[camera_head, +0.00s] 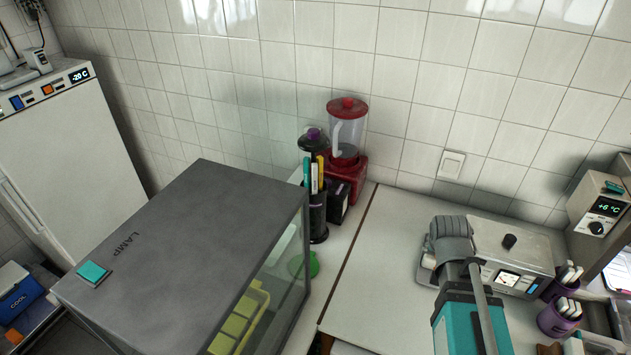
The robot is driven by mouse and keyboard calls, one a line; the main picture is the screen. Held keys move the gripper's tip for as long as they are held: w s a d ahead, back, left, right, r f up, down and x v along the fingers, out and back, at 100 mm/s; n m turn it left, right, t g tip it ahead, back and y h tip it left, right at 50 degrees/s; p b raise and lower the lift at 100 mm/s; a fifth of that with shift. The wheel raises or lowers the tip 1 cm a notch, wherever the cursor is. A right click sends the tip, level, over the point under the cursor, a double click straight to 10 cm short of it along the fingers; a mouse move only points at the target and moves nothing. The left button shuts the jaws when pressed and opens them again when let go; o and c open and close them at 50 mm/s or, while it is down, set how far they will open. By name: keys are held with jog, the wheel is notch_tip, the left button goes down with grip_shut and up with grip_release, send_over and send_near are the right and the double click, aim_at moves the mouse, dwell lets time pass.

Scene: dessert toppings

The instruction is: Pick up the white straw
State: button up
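A slim white straw (314,176) stands upright among a teal one and a yellow one in a black holder (318,218). The holder stands on the counter behind the grey lamp box, in front of the red blender. The lower part of the straw is hidden inside the holder. Part of my arm, grey and teal, shows at the lower right, well to the right of the holder. I cannot make out my gripper's fingers in this view.
The grey lamp box (190,250) blocks the holder's left front. A red blender (346,150) and a dark bottle with a purple top (313,142) stand close behind. Purple cups (560,318) with white items stand at the right. The counter (385,260) is clear in the middle.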

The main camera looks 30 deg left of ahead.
jog(key=a+r+n+t+y+p, duration=0.1)
jog(key=a+r+t+y, duration=0.15)
jog(key=a, duration=0.55)
jog(key=a+r+n+t+y+p, duration=0.1)
jog(key=a+r, duration=0.3)
jog(key=a, duration=0.5)
jog(key=n+t+y+p, duration=0.2)
jog(key=n+y, duration=0.1)
jog(key=y, duration=0.1)
send_near(315, 170)
jog(key=v, duration=0.3)
jog(key=shift+w+d+r, duration=0.1)
jog(key=shift+w, duration=0.15)
jog(key=shift+g, duration=0.25)
jog(key=shift+b+x, duration=1.75)
jog(key=shift+x, duration=2.55)
jog(key=shift+w+r, duration=0.1)
jog(key=shift+b+x, duration=1)
jog(key=shift+x, duration=1.6)
